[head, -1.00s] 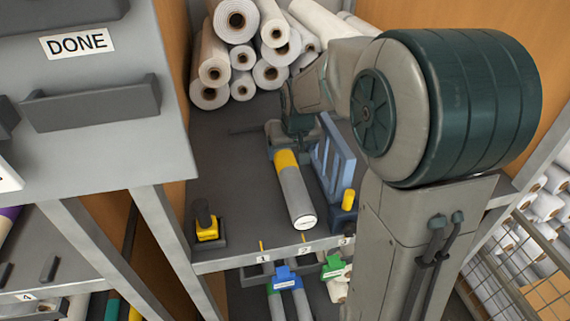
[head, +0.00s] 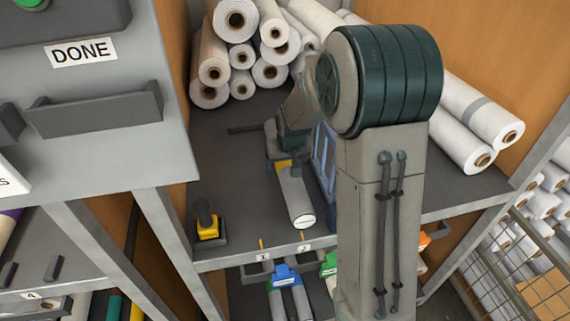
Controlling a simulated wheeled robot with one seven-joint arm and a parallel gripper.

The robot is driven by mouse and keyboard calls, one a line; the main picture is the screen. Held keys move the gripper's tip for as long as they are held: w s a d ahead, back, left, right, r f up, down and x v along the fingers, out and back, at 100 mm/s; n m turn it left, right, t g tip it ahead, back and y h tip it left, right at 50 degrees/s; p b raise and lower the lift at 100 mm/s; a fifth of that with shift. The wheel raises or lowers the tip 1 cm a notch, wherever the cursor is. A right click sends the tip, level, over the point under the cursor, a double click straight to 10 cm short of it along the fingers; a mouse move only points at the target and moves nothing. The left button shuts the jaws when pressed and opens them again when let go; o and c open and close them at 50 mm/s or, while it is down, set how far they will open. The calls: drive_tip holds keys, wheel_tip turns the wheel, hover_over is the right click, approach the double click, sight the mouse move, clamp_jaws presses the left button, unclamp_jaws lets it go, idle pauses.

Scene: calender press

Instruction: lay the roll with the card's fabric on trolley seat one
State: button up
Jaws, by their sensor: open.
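A grey roll (head: 294,197) with a yellow band at its far end lies on the dark shelf, its pale labelled end facing the front edge. My gripper (head: 283,160) is open over the yellow band at that far end. My wrist hides part of the band, and I cannot tell whether the fingers touch it. Tags 1 (head: 263,257) and 2 (head: 303,248) are on the shelf's front edge, each with a small yellow peg. I cannot pick out the card or make out the trolley seats for certain.
A blue frame (head: 324,165) stands right of the roll, partly behind my arm. White rolls (head: 238,22) are stacked at the back, with more (head: 470,110) at right. A yellow-and-black device (head: 208,224) stands at the front left. Blue-clipped rolls (head: 286,283) hang below.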

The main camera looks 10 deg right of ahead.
drive_tip(key=c, duration=1.3)
drive_tip(key=shift+r, duration=0.15)
drive_tip(key=shift+c, duration=0.9)
